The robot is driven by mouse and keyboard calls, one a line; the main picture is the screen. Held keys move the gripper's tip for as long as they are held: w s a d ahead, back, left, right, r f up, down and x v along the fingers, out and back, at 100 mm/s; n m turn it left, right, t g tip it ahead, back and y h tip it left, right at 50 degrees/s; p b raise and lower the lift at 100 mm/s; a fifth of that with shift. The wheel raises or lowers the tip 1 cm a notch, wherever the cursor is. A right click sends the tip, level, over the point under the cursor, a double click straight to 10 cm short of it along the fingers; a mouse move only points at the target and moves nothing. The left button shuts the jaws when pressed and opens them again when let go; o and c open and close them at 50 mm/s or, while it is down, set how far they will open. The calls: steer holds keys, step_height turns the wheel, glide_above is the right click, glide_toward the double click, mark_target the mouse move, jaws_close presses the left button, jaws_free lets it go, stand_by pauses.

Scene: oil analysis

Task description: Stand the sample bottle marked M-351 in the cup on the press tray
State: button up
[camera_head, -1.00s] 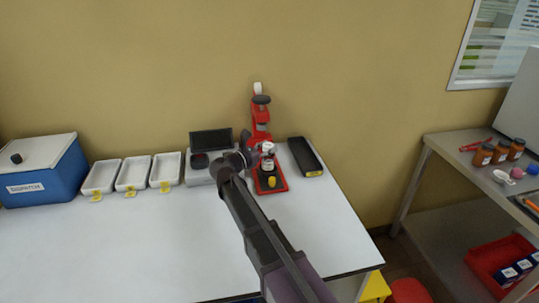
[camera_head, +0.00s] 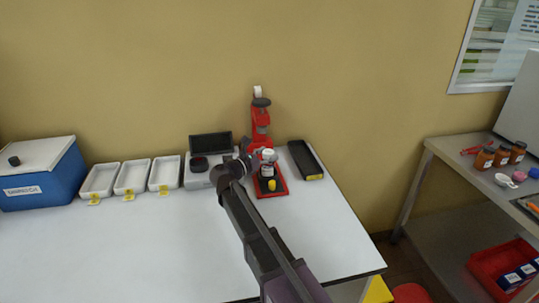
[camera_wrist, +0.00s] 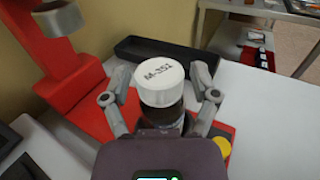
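The sample bottle M-351 (camera_head: 267,170) is upright, with a white cap and a pale label. Its cap in the wrist view (camera_wrist: 161,83) reads "M-351". My gripper (camera_wrist: 160,88) has one finger on each side of the bottle, close against it, and appears shut on it; it also shows from the left in the head view (camera_head: 252,164). The bottle is over the dark middle of the red press tray (camera_head: 281,192). The cup is hidden beneath the bottle and gripper, so I cannot tell whether the base rests in it. The red press (camera_head: 261,120) stands behind.
A black tray (camera_head: 306,160) lies right of the press. An instrument with a dark raised lid (camera_head: 210,145) is to the left, then white trays (camera_head: 132,177) and a blue dispatch box (camera_head: 42,178). The table front (camera_head: 130,250) is clear. Amber bottles (camera_head: 502,157) stand on the right-hand bench.

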steer(key=shift+r, duration=0.15)
stand_by(0.3)
steer(key=shift+r+p, duration=0.3)
steer(key=shift+p, duration=0.15)
steer(key=v, duration=1.2)
